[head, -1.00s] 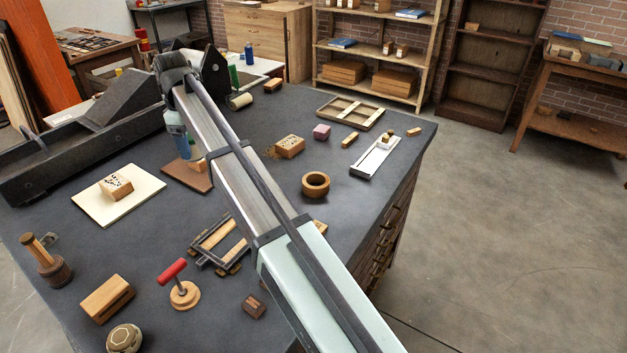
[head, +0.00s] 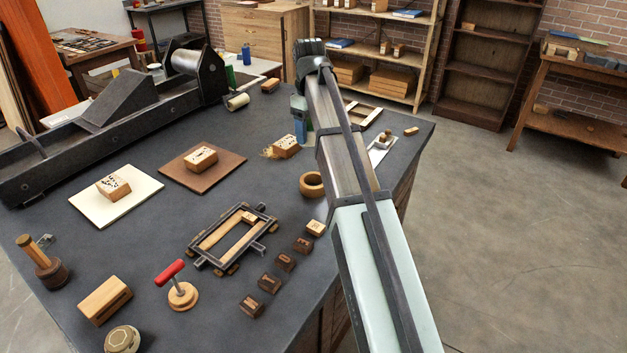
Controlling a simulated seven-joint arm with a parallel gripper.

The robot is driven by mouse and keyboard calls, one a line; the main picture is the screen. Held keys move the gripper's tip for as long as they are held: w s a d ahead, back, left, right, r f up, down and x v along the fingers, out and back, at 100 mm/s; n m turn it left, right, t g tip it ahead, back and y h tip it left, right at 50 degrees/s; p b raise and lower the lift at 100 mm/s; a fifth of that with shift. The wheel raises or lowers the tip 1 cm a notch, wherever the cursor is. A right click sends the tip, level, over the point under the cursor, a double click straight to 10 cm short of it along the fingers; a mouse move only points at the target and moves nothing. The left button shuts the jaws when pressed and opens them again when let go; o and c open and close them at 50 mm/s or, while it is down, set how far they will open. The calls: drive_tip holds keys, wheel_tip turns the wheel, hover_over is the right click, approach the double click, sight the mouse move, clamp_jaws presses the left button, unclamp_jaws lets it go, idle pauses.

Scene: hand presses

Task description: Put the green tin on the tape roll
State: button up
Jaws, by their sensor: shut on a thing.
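The tape roll (head: 311,184) is a brown ring lying flat on the dark bench, right of the middle, its right edge close to my arm. My gripper (head: 302,138) hangs from the far end of my arm, above the bench and beyond the tape roll. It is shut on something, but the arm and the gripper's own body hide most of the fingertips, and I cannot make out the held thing. I see no green tin clearly on the open bench top.
A wooden block (head: 286,146) lies just left of my gripper. A brown board (head: 178,172) and a white board (head: 84,207) bear blocks. A dark frame (head: 205,255) and several small dark blocks (head: 269,283) lie nearer. A dark press (head: 110,120) stands at left.

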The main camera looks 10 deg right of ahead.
sight(314, 142)
drive_tip(key=s+m, duration=0.1)
drive_tip(key=s, duration=0.1)
drive_tip(key=s+f+m, duration=0.1)
drive_tip(key=s, duration=0.1)
drive_tip(key=shift+s, duration=0.25)
drive_tip(key=shift+s+m, duration=0.1)
drive_tip(key=shift+m, duration=1)
drive_tip(key=shift+f, duration=4.05)
drive_tip(key=shift+f, duration=0.1)
drive_tip(key=o, duration=1.2)
drive_tip(key=shift+r, duration=3.9)
